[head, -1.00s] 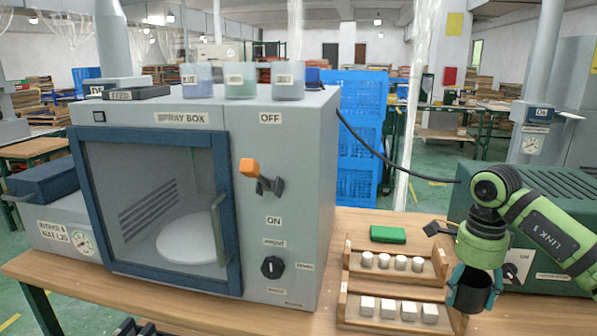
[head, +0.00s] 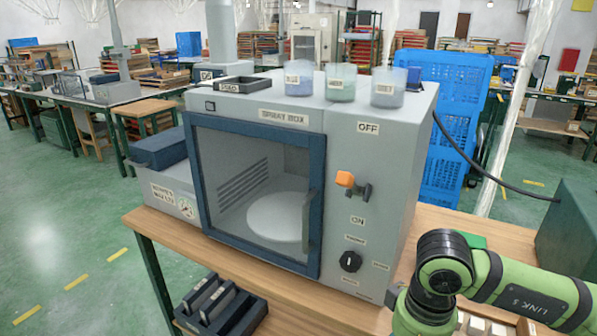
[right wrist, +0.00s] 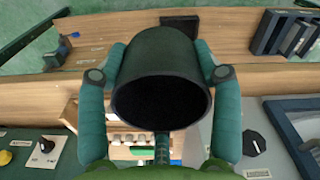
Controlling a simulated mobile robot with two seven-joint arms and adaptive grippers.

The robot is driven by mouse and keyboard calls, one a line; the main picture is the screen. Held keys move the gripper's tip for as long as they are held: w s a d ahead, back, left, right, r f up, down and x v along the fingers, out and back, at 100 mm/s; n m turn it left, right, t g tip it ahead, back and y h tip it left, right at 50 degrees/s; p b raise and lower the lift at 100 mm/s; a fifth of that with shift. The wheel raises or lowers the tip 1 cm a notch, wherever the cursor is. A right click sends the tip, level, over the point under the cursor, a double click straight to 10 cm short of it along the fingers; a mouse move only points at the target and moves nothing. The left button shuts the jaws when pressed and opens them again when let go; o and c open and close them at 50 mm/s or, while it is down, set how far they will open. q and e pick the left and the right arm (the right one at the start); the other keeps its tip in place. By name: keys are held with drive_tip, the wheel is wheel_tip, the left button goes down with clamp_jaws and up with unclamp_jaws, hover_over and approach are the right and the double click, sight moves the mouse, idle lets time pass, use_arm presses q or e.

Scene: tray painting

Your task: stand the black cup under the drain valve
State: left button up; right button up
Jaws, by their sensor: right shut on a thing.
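The black cup (right wrist: 162,85) is large in the middle of the right wrist view, its dark open mouth turned toward the camera. My right gripper (right wrist: 158,52) is shut on it, with a green finger along each side. In the head view my right arm reaches in at the lower right, its wrist cut by the bottom edge; the cup and fingers are out of that picture. My left gripper is in neither view. I cannot make out a drain valve in either view.
The grey spray box (head: 375,140) stands on the wooden table (head: 150,220), its glass door shut. Three cups stand on its top. A dark rack (head: 225,305) sits below the table's front edge. A green machine (head: 570,235) is at right. The wrist view shows small white pieces (right wrist: 125,139) below the cup.

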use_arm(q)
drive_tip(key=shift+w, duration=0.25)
use_arm(e)
drive_tip(key=shift+d, duration=0.1)
idle(0.3)
idle(0.4)
